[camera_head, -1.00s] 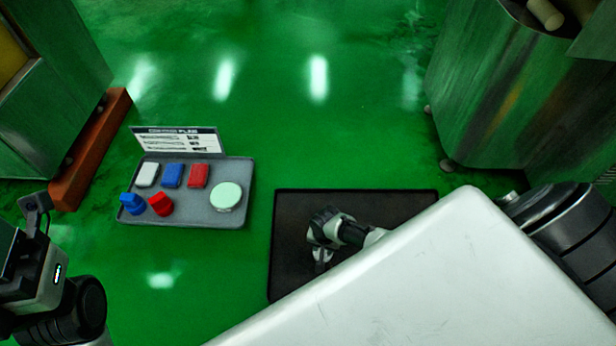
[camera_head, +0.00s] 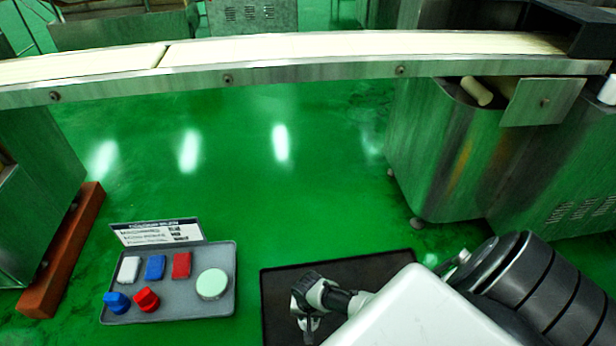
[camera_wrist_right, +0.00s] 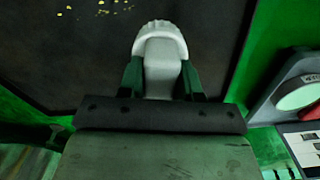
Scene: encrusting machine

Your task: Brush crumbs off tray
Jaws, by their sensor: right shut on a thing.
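A dark flat tray (camera_head: 274,300) lies low in front of me in the head view, partly hidden by my right arm. In the right wrist view the tray's dark surface (camera_wrist_right: 60,70) fills much of the upper picture. Small yellow crumbs (camera_wrist_right: 68,11) lie scattered on it near the top. My right gripper (camera_head: 306,308) is over the tray. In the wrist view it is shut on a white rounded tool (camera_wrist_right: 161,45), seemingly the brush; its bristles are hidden. Whether it touches the tray I cannot tell. My left gripper is out of view.
A grey tray (camera_head: 190,310) with several coloured blocks, a round pale-green piece (camera_head: 212,284) and a sign (camera_head: 155,232) sits left of the dark tray. A conveyor (camera_head: 300,47) crosses the back. A metal machine (camera_head: 440,150) stands right, a red-brown beam (camera_head: 62,250) left. Green floor between is clear.

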